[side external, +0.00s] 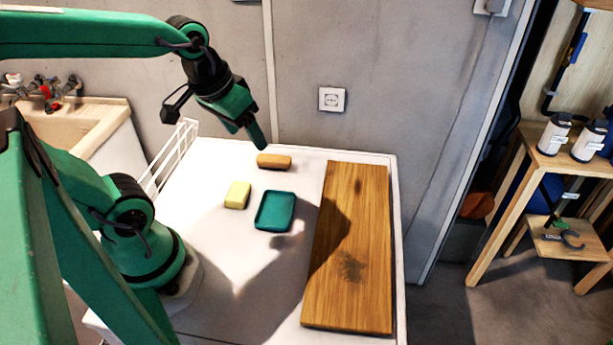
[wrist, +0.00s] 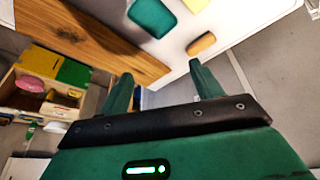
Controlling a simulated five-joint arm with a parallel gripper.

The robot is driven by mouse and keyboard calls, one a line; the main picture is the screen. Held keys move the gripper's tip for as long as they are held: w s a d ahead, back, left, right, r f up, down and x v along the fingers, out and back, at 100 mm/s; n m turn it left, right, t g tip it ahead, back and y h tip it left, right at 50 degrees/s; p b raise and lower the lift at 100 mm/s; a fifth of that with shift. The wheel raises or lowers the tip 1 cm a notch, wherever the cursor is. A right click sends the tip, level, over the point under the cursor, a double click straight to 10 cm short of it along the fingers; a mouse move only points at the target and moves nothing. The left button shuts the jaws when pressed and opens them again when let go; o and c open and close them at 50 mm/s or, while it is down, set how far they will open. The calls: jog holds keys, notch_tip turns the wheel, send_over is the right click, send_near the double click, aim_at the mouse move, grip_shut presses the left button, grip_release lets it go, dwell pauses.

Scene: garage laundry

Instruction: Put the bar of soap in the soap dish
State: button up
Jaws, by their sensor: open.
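A pale yellow block (side external: 237,195), which looks like the bar of soap, lies on the white top left of the teal soap dish (side external: 275,211). The dish is shallow and looks empty. In the wrist view the yellow block (wrist: 196,4) is cut by the top edge, beside the dish (wrist: 152,17). An orange-brown block (side external: 274,161), maybe a brush, lies behind them; it also shows in the wrist view (wrist: 201,44). My gripper (side external: 249,136) is open and empty, raised above the back of the surface near the orange-brown block. Its fingers (wrist: 161,70) are spread apart.
A wooden board (side external: 350,270) lies along the right of the white top (side external: 225,290). A white wire rack (side external: 172,155) stands at the left edge, beside a sink (side external: 85,125). The grey wall is close behind.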

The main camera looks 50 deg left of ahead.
jog(key=d+r+m, duration=0.1)
jog(key=s+d+r+m+t, duration=0.1)
jog(key=shift+s+d+r+h, duration=0.2)
jog(key=shift+d+r+h, duration=0.1)
jog(key=shift+d+r, duration=0.05)
jog(key=o, duration=0.6)
jog(key=a+f+n+g, duration=0.1)
jog(key=a+f+n, duration=0.2)
jog(key=f+n, duration=0.2)
jog(key=w+a+f+n+g, duration=0.1)
jog(key=a+f+n, duration=0.3)
jog(key=n, duration=0.7)
jog(key=a+f+n+g, duration=0.2)
jog(key=a+f+n, duration=0.1)
jog(key=f+n, duration=0.3)
jog(key=shift+w+a+f+n+g, duration=0.1)
jog(key=shift+w+a+n+g, duration=0.1)
jog(key=shift+n, duration=0.45)
jog(key=shift+w+a+f+n+g, duration=0.1)
jog(key=shift+n+g, duration=0.1)
jog(key=shift+n, duration=0.45)
jog(key=shift+s+a+f+n, duration=0.15)
jog(key=shift+f+n, duration=0.15)
jog(key=shift+n, duration=0.2)
jog(key=shift+s+a+f+n, duration=0.15)
jog(key=shift+f+n, duration=0.15)
jog(key=shift+n, duration=0.2)
jog(key=shift+w, duration=0.1)
